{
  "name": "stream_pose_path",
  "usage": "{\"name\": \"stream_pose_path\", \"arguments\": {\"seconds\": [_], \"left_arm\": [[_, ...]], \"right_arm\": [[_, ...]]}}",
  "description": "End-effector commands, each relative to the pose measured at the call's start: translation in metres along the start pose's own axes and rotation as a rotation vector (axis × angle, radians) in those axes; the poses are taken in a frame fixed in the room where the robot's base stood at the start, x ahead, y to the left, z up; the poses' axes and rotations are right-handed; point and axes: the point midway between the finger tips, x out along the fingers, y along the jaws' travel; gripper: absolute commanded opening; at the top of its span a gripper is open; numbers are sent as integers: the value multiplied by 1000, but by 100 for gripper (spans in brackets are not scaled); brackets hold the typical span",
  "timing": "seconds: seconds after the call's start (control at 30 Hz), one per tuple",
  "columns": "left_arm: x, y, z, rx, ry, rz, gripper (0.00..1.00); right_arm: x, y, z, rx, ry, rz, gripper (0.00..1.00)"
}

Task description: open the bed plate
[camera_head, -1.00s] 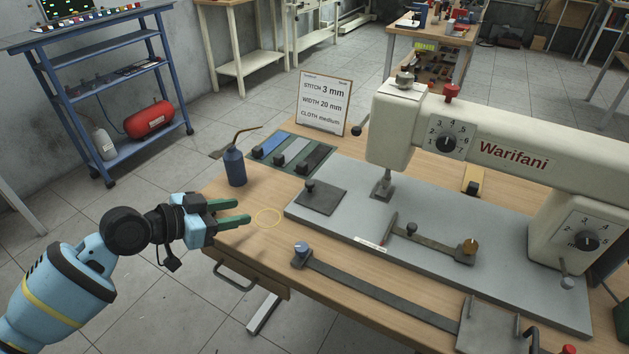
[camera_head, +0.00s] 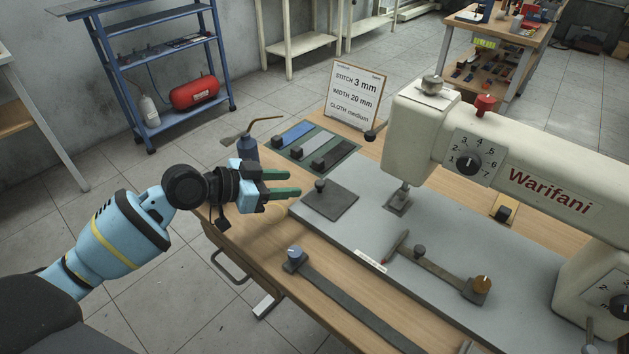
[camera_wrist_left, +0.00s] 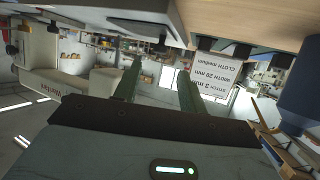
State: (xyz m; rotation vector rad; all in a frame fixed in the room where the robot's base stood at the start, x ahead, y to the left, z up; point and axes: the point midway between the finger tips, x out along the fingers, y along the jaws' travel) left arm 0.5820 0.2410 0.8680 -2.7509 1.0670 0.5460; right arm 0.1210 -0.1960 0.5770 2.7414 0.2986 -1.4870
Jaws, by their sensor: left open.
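The bed plate (camera_head: 331,203) is a dark square plate with a small upright knob (camera_head: 320,186). It lies flat at the left end of the sewing machine's grey bed (camera_head: 385,224). My left gripper (camera_head: 295,183) is just left of the plate in the head view, its green fingers open and pointing right toward the knob. It looks empty and apart from the knob; its exact height is unclear. The open fingers also show in the wrist view (camera_wrist_left: 160,68), which is upside down, with nothing between them. My right gripper is not in view.
A dark blue oil can (camera_head: 247,151) stands close behind my left gripper. Cloth samples on a green board (camera_head: 320,148) and a stitch sign (camera_head: 355,94) stand behind the plate. The machine head (camera_head: 418,130) rises to the right. A hinged strip (camera_head: 350,300) lies in front.

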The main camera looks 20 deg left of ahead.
Motion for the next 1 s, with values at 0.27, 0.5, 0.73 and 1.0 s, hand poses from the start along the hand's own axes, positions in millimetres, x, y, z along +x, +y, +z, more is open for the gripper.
{"name": "stream_pose_path", "arguments": {"seconds": [0.27,0.5,0.73,1.0], "left_arm": [[40,0,-2,-2,3,1,41],[67,0,-1,-1,2,1,41],[73,1,0,1,0,1,41],[72,1,0,1,0,1,26]], "right_arm": [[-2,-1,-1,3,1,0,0],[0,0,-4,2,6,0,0],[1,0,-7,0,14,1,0],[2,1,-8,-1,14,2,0]]}}
